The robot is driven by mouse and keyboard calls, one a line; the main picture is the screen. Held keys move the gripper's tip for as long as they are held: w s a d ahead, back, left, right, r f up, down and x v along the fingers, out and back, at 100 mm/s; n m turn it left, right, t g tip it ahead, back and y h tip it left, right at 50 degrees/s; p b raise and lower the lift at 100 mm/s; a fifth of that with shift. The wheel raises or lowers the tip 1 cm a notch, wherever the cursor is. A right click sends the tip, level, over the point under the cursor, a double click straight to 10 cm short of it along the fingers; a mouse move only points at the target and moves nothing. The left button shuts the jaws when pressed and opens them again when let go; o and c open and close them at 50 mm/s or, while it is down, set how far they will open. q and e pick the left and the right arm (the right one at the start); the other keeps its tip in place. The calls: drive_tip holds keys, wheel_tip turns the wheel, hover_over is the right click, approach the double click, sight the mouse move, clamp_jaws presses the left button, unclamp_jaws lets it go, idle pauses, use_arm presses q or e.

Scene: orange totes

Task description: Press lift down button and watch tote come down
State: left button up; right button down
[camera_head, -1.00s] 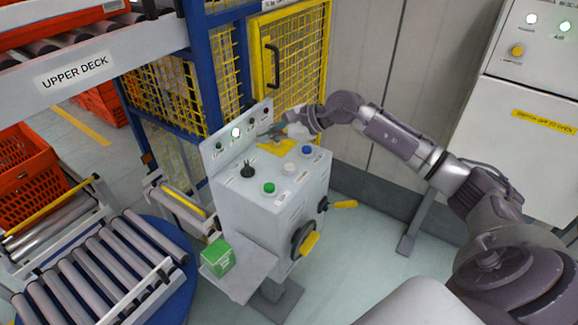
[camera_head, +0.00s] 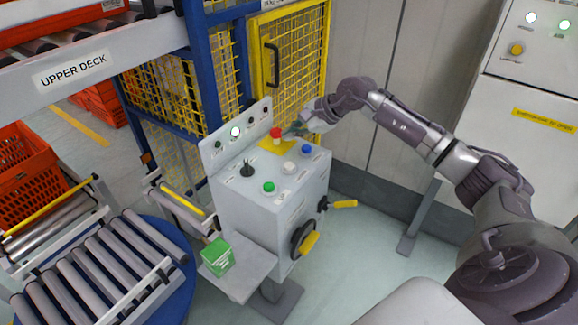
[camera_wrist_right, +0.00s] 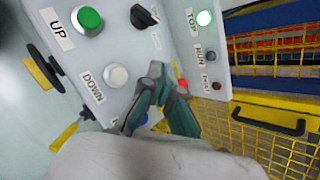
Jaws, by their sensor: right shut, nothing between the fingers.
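The control box stands in the middle of the head view (camera_head: 240,215). Its white DOWN button (camera_head: 289,168) sits between the green UP button (camera_head: 269,187) and a blue button (camera_head: 307,149). The DOWN button also shows in the right wrist view (camera_wrist_right: 116,76). My right gripper (camera_head: 293,131) is shut and empty above the box's far right part, beside the red button (camera_head: 276,133) and apart from the DOWN button. Its fingers show in the wrist view (camera_wrist_right: 160,78). The TOP lamp (camera_wrist_right: 204,18) is lit. An orange tote (camera_head: 28,165) stands at the left. My left gripper is out of view.
A black selector (camera_head: 246,168) rises from the panel. A green box (camera_head: 217,257) sits on a side shelf. Blue-and-yellow mesh fencing (camera_head: 290,60) is behind; roller conveyors (camera_head: 90,270) are left.

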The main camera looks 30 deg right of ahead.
sight(291, 166)
wheel_tip(291, 166, down, 6)
drive_tip(key=b, duration=0.3)
drive_tip(key=shift+f, duration=0.25)
drive_tip(key=shift+f+b, duration=0.5)
drive_tip(key=shift+b, duration=0.05)
idle(0.6)
drive_tip(key=shift+f+b, duration=0.4)
drive_tip(key=shift+b, duration=0.2)
